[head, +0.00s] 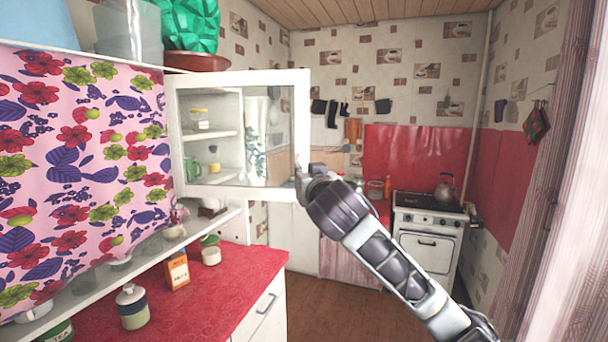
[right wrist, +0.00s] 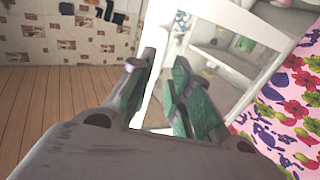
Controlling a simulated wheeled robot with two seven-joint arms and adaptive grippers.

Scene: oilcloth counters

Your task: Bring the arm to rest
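My right arm comes in from the lower right in the head view. Its gripper (head: 301,176) is at the right edge of a white-framed glass cabinet door (head: 240,78), near the lower corner. In the right wrist view my right gripper (right wrist: 158,78) has its two green-padded fingers apart. The white edge of the door (right wrist: 156,45) shows in the gap between them; I cannot tell whether they touch it. The door stands swung out from the wall cabinet. My left gripper is not in view.
A floral curtain (head: 80,170) covers the cabinet front at left. Below, a red counter (head: 225,285) holds a striped jar (head: 132,307), an orange box (head: 177,270) and a small pot (head: 210,252). A stove (head: 428,235) with a kettle (head: 445,188) stands at the back. The floor between is clear.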

